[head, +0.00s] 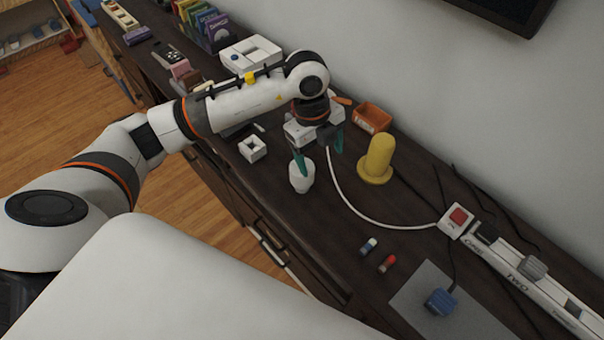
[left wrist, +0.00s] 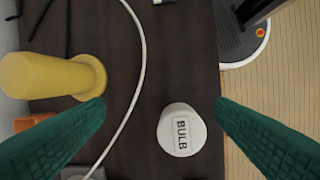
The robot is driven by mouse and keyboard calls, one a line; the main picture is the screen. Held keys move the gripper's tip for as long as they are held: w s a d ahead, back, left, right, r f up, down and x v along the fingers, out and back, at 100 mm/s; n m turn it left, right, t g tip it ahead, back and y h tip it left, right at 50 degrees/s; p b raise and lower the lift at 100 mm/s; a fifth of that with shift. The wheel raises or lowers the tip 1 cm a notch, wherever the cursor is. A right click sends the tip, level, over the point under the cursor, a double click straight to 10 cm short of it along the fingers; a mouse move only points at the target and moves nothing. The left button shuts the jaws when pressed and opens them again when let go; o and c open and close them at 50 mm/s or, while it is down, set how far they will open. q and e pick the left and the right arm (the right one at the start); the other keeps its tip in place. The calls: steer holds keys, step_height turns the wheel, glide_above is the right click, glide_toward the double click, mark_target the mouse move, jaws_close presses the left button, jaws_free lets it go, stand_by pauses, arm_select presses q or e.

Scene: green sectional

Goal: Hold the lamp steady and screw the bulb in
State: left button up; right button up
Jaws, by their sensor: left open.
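The white bulb (head: 301,178) stands on the dark worktop, just below the left gripper in the head view. In the left wrist view the bulb (left wrist: 182,131) shows its top labelled "BULB", lying between the teal fingers with gaps on both sides. My left gripper (head: 318,153) is open and empty, pointing down above the bulb; its fingers flank the left wrist view (left wrist: 160,104). A yellow post on a round base (head: 379,161) stands to the right; I cannot tell whether it is the lamp. My right gripper is not in view.
A white cord (head: 362,216) runs from near my left gripper to a red-switched box (head: 458,219). An orange bin (head: 372,118) is behind. A white square block (head: 252,149) stands left, and two small cylinders (head: 388,263) and a grey mat (head: 420,310) are in front.

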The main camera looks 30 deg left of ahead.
mark_target(302, 177)
arm_select(q)
steer(key=a, duration=0.1)
steer(key=a+n+y, duration=0.1)
steer(key=a, duration=0.1)
steer(key=a+y, duration=0.1)
steer(key=shift+w+a+r, duration=0.2)
steer(key=shift+w+r, duration=0.15)
steer(key=shift+s+d+f+p, duration=0.1)
steer(key=shift+f+p, duration=0.3)
steer(key=shift+f, duration=3.05)
steer(key=shift+s+f+p, duration=0.2)
steer(key=shift+f+p, duration=0.1)
steer(key=shift+f, duration=1)
steer(key=shift+s+f+p, duration=0.15)
steer(key=shift+f+p, duration=0.15)
steer(key=shift+f, duration=1)
steer(key=shift+c, duration=0.2)
